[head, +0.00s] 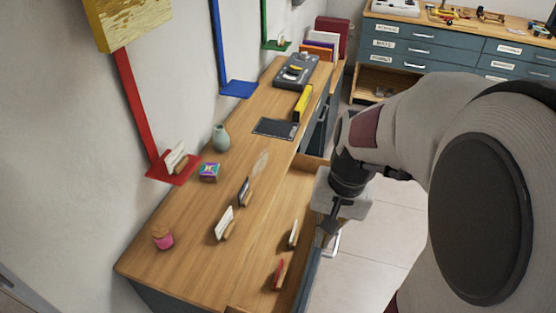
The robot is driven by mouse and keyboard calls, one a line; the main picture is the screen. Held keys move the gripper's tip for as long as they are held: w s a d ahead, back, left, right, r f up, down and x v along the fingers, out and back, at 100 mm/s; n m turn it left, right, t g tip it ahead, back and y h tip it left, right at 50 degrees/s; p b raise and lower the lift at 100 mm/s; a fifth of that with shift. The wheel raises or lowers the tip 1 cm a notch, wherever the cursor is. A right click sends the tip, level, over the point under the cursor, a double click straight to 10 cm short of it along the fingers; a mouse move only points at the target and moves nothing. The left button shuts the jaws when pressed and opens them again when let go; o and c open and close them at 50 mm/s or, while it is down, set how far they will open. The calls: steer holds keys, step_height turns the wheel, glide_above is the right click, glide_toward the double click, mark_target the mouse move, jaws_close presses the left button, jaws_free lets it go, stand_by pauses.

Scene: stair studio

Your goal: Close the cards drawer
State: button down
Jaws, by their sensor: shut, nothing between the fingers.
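An open drawer (307,250) sticks out from the right side of the long wooden counter (190,255). I take it as the cards drawer, but no label on it can be read. Inside it stand a small white card in a holder (293,233) and a red item (278,274). A metal handle (335,243) shows on its outer face. My gripper (325,236) is shut and empty at the drawer's front panel, close to the handle. I cannot tell whether it touches the panel.
A blue drawer cabinet (455,48) stands at the back. Tiled floor (350,275) right of the drawer is clear.

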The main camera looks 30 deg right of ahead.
steer(key=w+d+f+m+t+y, duration=0.1)
steer(key=w+d+f+m, duration=0.3)
steer(key=d+f+m, duration=0.4)
steer(key=w+d+f+m+t+y, duration=0.1)
steer(key=w+d+f+m, duration=0.3)
steer(key=d+f+m, duration=0.4)
steer(key=shift+w+d+f+m, duration=0.3)
steer(key=shift+f+m, duration=0.8)
steer(key=shift+m, duration=0.6)
steer(key=shift+a+f, duration=0.1)
steer(key=x, duration=0.9)
steer(key=shift+w+f, duration=0.25)
steer(key=shift+f, duration=0.1)
steer(key=shift+a, duration=0.2)
glide_above(273, 238)
steer(key=shift+a+r, duration=0.1)
steer(key=shift+a, duration=0.05)
